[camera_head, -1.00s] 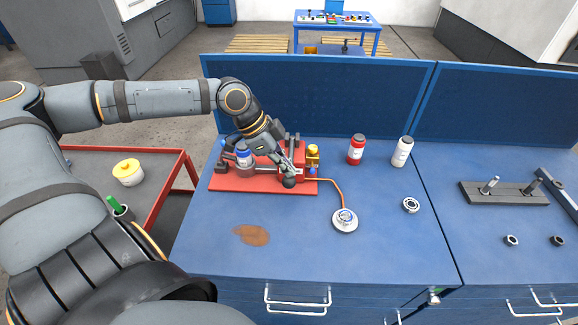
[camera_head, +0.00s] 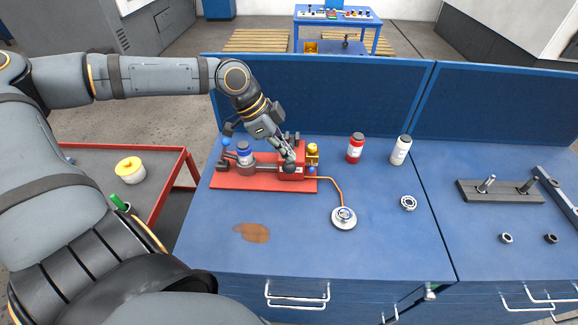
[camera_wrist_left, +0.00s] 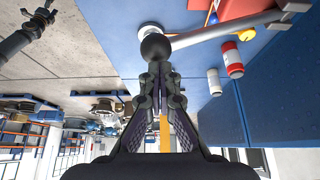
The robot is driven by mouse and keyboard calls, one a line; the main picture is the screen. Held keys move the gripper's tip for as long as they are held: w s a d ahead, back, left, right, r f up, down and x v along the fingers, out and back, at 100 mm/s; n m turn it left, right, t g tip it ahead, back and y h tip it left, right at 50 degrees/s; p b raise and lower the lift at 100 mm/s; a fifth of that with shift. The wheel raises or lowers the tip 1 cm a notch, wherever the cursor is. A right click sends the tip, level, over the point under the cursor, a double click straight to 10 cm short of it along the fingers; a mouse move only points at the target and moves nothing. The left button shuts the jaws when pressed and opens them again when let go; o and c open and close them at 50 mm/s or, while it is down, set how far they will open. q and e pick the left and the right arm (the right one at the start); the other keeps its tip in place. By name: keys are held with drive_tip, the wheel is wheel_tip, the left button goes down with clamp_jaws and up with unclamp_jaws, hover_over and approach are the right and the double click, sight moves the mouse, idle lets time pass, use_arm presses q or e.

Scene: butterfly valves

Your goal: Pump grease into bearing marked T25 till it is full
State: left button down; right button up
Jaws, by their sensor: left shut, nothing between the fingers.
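A red grease pump (camera_head: 292,173) stands on a red base plate (camera_head: 235,184) on the blue bench. Its lever ends in a black ball knob (camera_head: 289,167), which shows large in the left wrist view (camera_wrist_left: 155,47). My left gripper (camera_head: 284,156) is shut and empty, its fingertips at the knob; whether they touch it I cannot tell. An orange hose (camera_head: 338,192) runs from the pump to a bearing on a round white holder (camera_head: 344,221). Another bearing (camera_head: 408,203) lies loose to the right. I cannot read T25 on either. My right gripper is not in view.
A red bottle (camera_head: 355,150) and a white bottle (camera_head: 401,151) stand behind on the bench. A brown stain (camera_head: 252,232) marks the front left. A grey fixture (camera_head: 500,192) and small rings lie right. A red cart (camera_head: 175,173) stands left. The bench front is clear.

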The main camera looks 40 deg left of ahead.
use_arm(q)
drive_tip(key=f, duration=0.1)
drive_tip(key=f+b, duration=0.1)
drive_tip(key=shift+s+d+f, duration=0.15)
drive_tip(key=shift+s+f, duration=0.15)
drive_tip(key=shift+s+d+f+b, duration=0.15)
drive_tip(key=shift+f+b, duration=0.25)
drive_tip(key=shift+f, duration=0.75)
drive_tip(key=shift+s+d+f+b, duration=0.15)
drive_tip(key=shift+f+b, duration=0.25)
drive_tip(key=shift+f, duration=0.7)
drive_tip(key=r, duration=0.2)
drive_tip(key=r+p, duration=0.1)
drive_tip(key=r, duration=0.1)
drive_tip(key=w+r+p, duration=0.1)
drive_tip(key=r, duration=0.1)
drive_tip(key=shift+a+r, duration=0.2)
drive_tip(key=shift+a, duration=0.2)
drive_tip(key=shift+w+a+r+p, duration=0.1)
drive_tip(key=shift+w+r+p, duration=0.05)
drive_tip(key=shift+r+p, duration=0.45)
drive_tip(key=shift+f, duration=0.1)
wheel_tip(320, 180, up, 6)
drive_tip(key=p, duration=0.6)
drive_tip(key=shift+p, duration=0.3)
